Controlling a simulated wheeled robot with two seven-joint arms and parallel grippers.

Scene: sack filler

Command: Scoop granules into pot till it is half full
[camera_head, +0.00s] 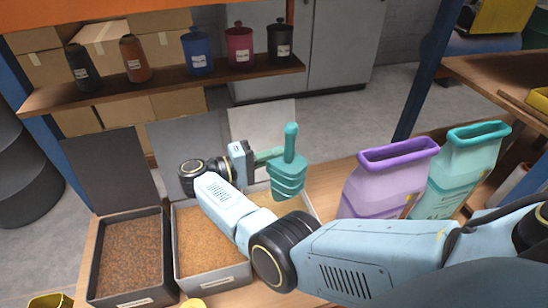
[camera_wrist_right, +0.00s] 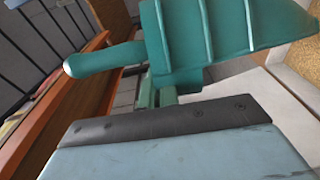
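My right gripper (camera_head: 262,156) reaches in from the right and is shut on a teal scoop (camera_head: 287,180). The scoop hangs over the right-hand bin, with its knobbed handle pointing up. In the wrist view, the ribbed scoop (camera_wrist_right: 215,35) fills the top, its handle to the left; its inside is hidden. A bin of brown granules (camera_head: 135,250) stands at left, and a bin of tan granules (camera_head: 208,240) beside it. A third bin (camera_head: 308,205) is mostly hidden by my arm. No pot is clearly identifiable. My left gripper is not in view.
A purple open-mouthed container (camera_head: 385,180) and a teal one (camera_head: 462,170) stand on the table to the right. Lidded jars, including a blue one (camera_head: 197,52), line a back shelf (camera_head: 160,85). Raised bin lids (camera_head: 110,170) stand behind the bins. A yellow object (camera_head: 52,300) shows bottom left.

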